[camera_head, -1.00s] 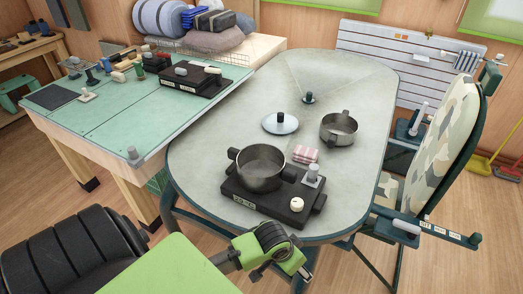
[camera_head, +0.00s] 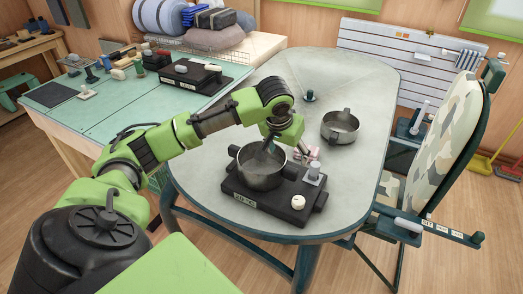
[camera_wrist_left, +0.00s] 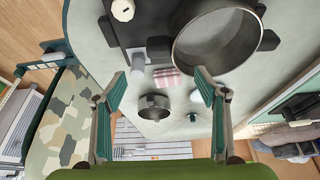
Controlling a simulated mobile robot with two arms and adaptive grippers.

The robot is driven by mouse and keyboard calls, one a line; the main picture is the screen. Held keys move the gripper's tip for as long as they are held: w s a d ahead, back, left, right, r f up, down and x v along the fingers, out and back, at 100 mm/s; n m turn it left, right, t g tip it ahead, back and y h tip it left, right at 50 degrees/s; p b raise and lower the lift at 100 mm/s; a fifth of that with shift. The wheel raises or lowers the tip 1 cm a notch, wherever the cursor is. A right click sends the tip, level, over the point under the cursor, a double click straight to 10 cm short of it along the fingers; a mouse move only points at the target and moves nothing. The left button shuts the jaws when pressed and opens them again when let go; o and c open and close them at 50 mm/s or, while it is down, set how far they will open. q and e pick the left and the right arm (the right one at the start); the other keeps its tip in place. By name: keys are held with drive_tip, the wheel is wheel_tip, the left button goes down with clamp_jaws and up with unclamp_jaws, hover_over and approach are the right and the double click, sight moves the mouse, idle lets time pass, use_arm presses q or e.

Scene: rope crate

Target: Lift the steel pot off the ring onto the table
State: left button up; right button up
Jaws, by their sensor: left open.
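The steel pot (camera_head: 259,180) sits upright on the ring of a black portable hob (camera_head: 246,203), on the grey rounded table (camera_head: 215,175). In the left wrist view the pot (camera_wrist_left: 222,62) is at the upper right, partly cut off by the frame. My left gripper (camera_head: 284,150) is just above the pot's far rim in the head view, partly hiding it. In the left wrist view the left gripper (camera_wrist_left: 160,75) has its two fingers wide apart with nothing held. The right finger overlaps the pot's lower edge; I cannot tell whether it touches. My right gripper is not in view.
A second pot (camera_head: 340,128) stands on the table behind and right of the hob. A pink striped cloth (camera_wrist_left: 166,79) lies beside the hob. A grey item (camera_head: 313,172) and white knob (camera_head: 298,202) top the hob's right side. The table's front left is clear.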

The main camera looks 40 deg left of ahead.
sight(290, 166)
use_arm(q)
drive_tip(key=x, duration=0.9)
drive_tip(key=p+x, duration=0.1)
drive_tip(key=x, duration=0.3)
drive_tip(key=shift+w+a+f, duration=0.15)
drive_tip(key=shift+w+a, duration=0.1)
drive_tip(key=shift+a, duration=0.1)
